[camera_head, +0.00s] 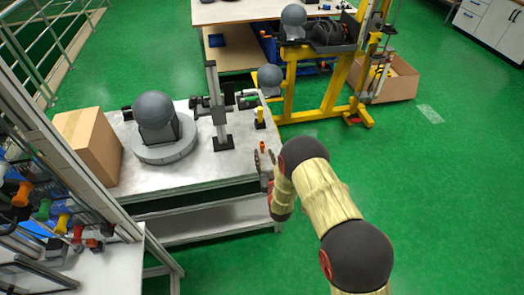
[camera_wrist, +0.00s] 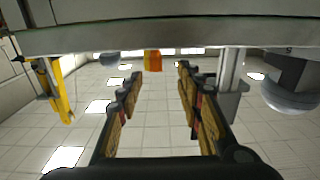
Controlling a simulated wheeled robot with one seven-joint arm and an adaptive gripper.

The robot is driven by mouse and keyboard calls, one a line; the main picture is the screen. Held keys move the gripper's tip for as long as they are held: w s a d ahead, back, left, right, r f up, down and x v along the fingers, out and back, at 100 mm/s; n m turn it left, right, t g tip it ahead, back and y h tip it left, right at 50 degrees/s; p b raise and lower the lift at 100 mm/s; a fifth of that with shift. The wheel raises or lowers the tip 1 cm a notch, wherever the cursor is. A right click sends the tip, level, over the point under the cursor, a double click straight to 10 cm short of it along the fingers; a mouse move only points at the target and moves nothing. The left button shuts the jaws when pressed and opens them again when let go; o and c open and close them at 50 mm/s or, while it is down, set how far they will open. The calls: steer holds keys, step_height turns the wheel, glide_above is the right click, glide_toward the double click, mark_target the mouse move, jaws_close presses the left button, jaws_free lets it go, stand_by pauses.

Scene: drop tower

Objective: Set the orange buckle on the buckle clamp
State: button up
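The orange buckle (camera_head: 262,147) is small and stands on the grey table near its right edge. It also shows in the wrist view (camera_wrist: 152,60), ahead of the fingers and roughly between their lines. My gripper (camera_head: 266,166) is open and empty, at the table's edge just short of the buckle. In the upside-down wrist view, its two fingers (camera_wrist: 159,85) are spread wide. A grey post with black clamp-like arms (camera_head: 217,105) stands behind the buckle. A small yellow piece on a black base (camera_head: 260,117) stands right of it. I cannot tell for certain which is the buckle clamp.
A yellow frame (camera_head: 330,95) stands behind right. A rack with coloured handles (camera_head: 45,210) is at left. Green floor at right is clear.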

mark_target(263, 146)
steer(key=x, duration=0.2)
steer(key=b+x, duration=0.1)
steer(key=x, duration=0.2)
steer(key=shift+w+d, duration=0.2)
steer(key=shift+w, duration=0.2)
steer(key=shift+c, duration=1.4)
jaws_close()
